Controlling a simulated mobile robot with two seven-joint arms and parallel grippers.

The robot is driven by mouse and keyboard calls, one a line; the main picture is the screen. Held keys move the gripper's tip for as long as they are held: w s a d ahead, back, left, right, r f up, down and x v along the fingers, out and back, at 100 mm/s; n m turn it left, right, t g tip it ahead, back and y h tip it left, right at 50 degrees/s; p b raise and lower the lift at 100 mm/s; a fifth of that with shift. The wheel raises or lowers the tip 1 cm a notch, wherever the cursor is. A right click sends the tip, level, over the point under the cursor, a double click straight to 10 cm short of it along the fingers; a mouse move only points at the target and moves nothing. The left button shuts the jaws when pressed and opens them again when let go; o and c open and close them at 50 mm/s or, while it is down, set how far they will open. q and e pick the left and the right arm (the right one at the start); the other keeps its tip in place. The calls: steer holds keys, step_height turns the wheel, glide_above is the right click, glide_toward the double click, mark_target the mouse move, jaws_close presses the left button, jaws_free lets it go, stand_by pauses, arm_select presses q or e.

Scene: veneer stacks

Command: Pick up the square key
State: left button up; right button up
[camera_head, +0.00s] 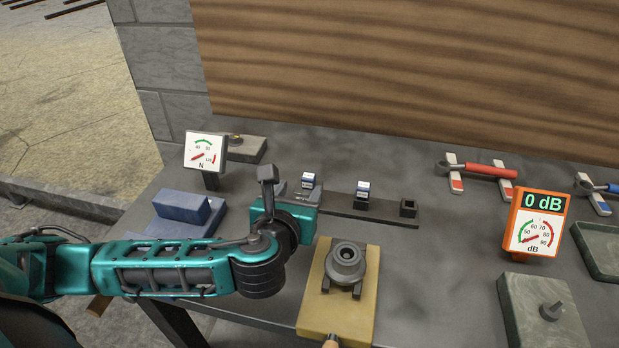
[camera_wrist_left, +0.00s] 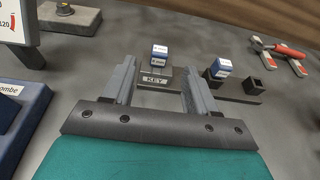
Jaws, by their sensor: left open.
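A dark rack (camera_head: 338,203) on the grey bench carries two small blue-and-white blocks. The left block (camera_head: 308,180) stands behind a plate reading KEY (camera_wrist_left: 155,80); it also shows in the left wrist view (camera_wrist_left: 159,54). The other block (camera_head: 362,189) stands further right on the rack. Which one is the square key I cannot tell; the small print is unreadable. My left gripper (camera_head: 299,193) is open and empty. In the left wrist view its fingers (camera_wrist_left: 159,88) point toward the left block, which shows between them and beyond, apparently untouched. My right gripper is not in view.
A dark socket (camera_head: 408,208) ends the rack. A tan board with a grey round fixture (camera_head: 347,263) stands in front. An N gauge (camera_head: 205,150) and blue block (camera_head: 182,207) are left. A red-handled tool (camera_head: 490,170) and dB meter (camera_head: 537,222) are right.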

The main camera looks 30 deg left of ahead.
mark_target(308, 178)
arm_select(q)
steer(key=x, duration=0.8)
steer(key=shift+w+f, duration=0.2)
steer(key=shift+w, duration=0.1)
jaws_close()
stand_by(0.3)
